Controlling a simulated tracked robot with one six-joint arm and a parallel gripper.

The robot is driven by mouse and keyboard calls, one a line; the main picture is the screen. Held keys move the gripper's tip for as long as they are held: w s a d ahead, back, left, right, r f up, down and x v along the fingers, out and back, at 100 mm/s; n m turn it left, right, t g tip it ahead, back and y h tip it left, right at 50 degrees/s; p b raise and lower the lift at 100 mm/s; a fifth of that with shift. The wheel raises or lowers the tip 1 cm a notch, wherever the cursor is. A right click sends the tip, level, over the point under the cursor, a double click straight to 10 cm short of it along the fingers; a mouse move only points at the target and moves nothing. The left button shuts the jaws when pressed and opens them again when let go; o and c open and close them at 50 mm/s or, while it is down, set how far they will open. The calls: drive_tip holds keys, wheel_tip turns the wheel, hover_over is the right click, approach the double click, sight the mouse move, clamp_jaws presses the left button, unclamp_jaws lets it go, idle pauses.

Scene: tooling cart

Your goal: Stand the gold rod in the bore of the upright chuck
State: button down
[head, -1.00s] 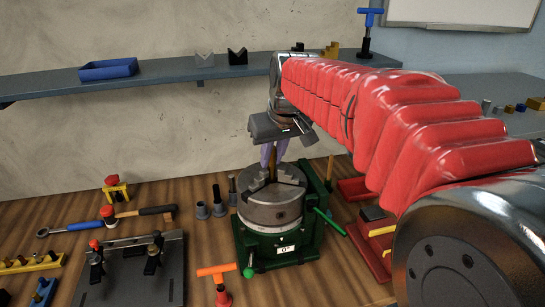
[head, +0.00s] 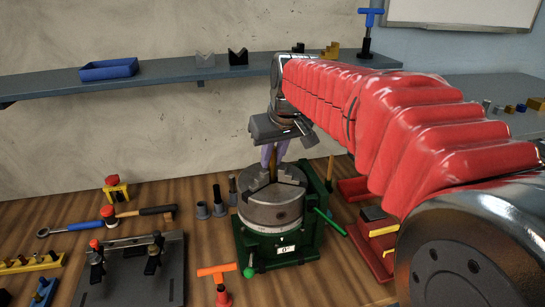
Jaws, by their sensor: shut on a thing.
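The upright chuck (head: 270,212) is a grey steel cylinder with jaws on top, set on a green base. My gripper (head: 273,162) points down just above the middle of the chuck. Its pale purple fingers are shut on the gold rod (head: 273,174), of which a narrow brownish piece shows between and below the fingertips. The rod looks about upright over the chuck's centre. The jaws and fingers hide its lower end and the bore, so I cannot tell how far it is inside.
Grey cylindrical pieces (head: 219,209) stand left of the chuck. A green lever (head: 329,221) sticks out at its right. An orange T-handle tool (head: 219,277) stands in front.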

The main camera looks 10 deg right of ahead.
sight(274, 168)
drive_tip(key=f, duration=0.1)
drive_tip(key=s+f, duration=0.1)
drive_tip(key=f, duration=0.1)
drive_tip(key=shift+d+g, duration=0.2)
drive_tip(key=shift+g, duration=0.2)
drive_tip(key=c, duration=1.7)
unclamp_jaws()
drive_tip(key=shift+w, duration=0.1)
drive_tip(key=shift+o, duration=1.1)
drive_tip(key=shift+a, duration=0.1)
drive_tip(key=shift+w, duration=0.1)
drive_tip(key=shift+w+a+r, duration=0.1)
drive_tip(key=shift+w+r, duration=0.1)
drive_tip(key=shift+r, duration=0.95)
drive_tip(key=shift+s+r, duration=0.2)
drive_tip(key=shift+r, duration=0.4)
drive_tip(key=shift+c, duration=0.2)
drive_tip(key=shift+o, duration=0.9)
drive_tip(key=shift+s+r, duration=0.1)
drive_tip(key=shift+r, duration=1.45)
